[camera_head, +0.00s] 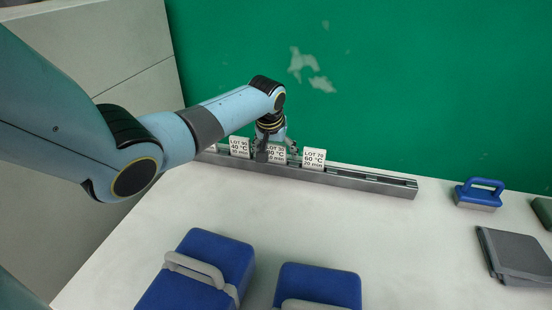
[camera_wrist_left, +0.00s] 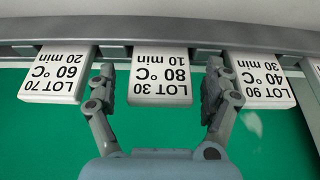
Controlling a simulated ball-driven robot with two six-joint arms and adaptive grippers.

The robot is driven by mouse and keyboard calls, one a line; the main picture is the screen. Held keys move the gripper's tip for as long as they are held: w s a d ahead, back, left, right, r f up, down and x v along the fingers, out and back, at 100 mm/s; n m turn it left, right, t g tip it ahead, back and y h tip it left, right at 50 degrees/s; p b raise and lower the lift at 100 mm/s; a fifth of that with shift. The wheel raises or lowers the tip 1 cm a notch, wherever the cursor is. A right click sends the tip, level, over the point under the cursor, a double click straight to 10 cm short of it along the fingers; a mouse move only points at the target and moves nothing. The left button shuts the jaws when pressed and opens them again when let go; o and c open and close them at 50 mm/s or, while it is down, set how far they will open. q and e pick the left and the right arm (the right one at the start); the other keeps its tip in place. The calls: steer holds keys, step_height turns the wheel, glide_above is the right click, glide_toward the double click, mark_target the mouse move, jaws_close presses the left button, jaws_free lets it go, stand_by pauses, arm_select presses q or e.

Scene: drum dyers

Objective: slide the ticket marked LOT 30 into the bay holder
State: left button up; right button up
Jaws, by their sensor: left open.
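The white ticket marked LOT 30 (camera_head: 277,156), 80 °C, 10 min, stands in the long grey metal rail (camera_head: 365,184) along the back of the table. In the left wrist view the LOT 30 ticket (camera_wrist_left: 160,88) appears upside down, with one edge at the rail (camera_wrist_left: 200,45). My left gripper (camera_head: 277,148) is open around it, and in the wrist view the left gripper's fingers (camera_wrist_left: 160,74) sit on either side with gaps to the ticket. I cannot tell any separate bay holder from the rail. My right gripper is not in view.
The LOT 90 ticket (camera_head: 240,147) and LOT 70 ticket (camera_head: 314,159) stand close on either side. A blue-handled tool (camera_head: 479,193) and folded grey cloth (camera_head: 515,255) lie right. Blue cases (camera_head: 222,255) are in front. The middle table is clear.

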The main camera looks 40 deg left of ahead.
arm_select(q)
steer(key=shift+w+f, duration=0.1)
steer(key=shift+f, duration=0.05)
steer(key=c, duration=1.2)
steer(key=shift+c, duration=0.2)
